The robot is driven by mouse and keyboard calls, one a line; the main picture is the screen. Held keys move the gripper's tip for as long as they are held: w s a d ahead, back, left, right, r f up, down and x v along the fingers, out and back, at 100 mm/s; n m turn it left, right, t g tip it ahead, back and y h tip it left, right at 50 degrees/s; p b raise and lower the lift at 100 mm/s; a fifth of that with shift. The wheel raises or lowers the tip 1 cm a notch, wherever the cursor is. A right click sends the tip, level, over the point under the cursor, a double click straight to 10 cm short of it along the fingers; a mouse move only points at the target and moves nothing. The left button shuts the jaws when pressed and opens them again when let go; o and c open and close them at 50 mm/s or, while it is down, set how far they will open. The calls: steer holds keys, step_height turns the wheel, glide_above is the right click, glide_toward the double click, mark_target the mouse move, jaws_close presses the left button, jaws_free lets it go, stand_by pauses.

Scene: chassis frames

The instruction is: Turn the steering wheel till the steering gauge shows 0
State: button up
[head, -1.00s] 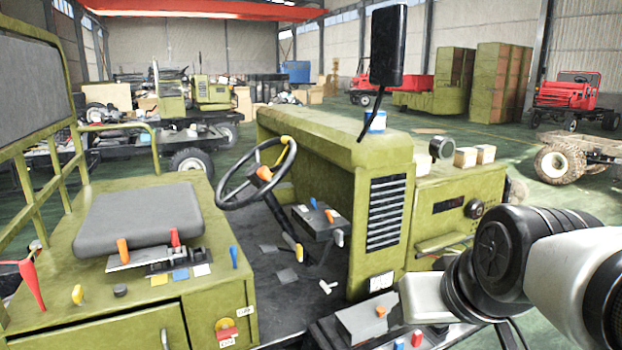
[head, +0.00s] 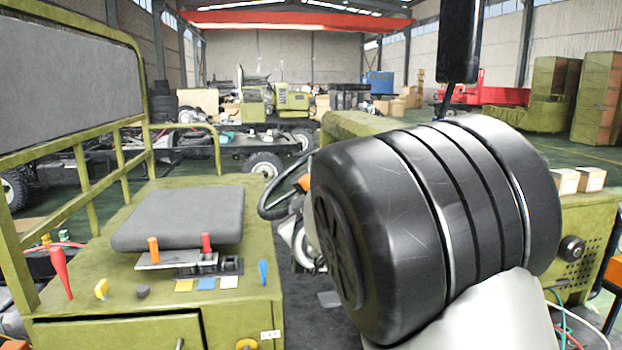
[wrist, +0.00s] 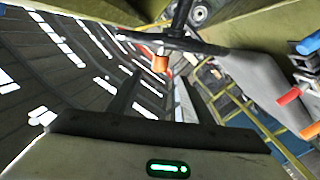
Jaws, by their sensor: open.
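The dark steering wheel (head: 266,205) shows in the head view just left of my arm, which hides most of it. Its orange knob (head: 304,182) shows beside the arm. In the wrist view the wheel (wrist: 205,47) is a dark bar across the top, with the orange knob (wrist: 160,63) hanging at its middle. My gripper (wrist: 155,85) is open, its two dark fingers pointing toward the knob, with nothing held between them. Whether the fingers touch the knob I cannot tell. My gripper is mostly hidden behind my arm in the head view. I cannot make out the steering gauge.
The grey seat (head: 185,220) is left of the wheel, with orange and red levers (head: 180,255) in front of it. A green rail frame (head: 75,190) stands at the left. The green hood (head: 350,124) lies behind my arm. A dark upright post (head: 458,45) rises there.

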mark_target(302, 179)
steer(key=w+a+p, duration=0.2)
steer(key=w+p, duration=0.1)
steer(key=w, duration=1.2)
steer(key=shift+w+f, duration=0.1)
jaws_close()
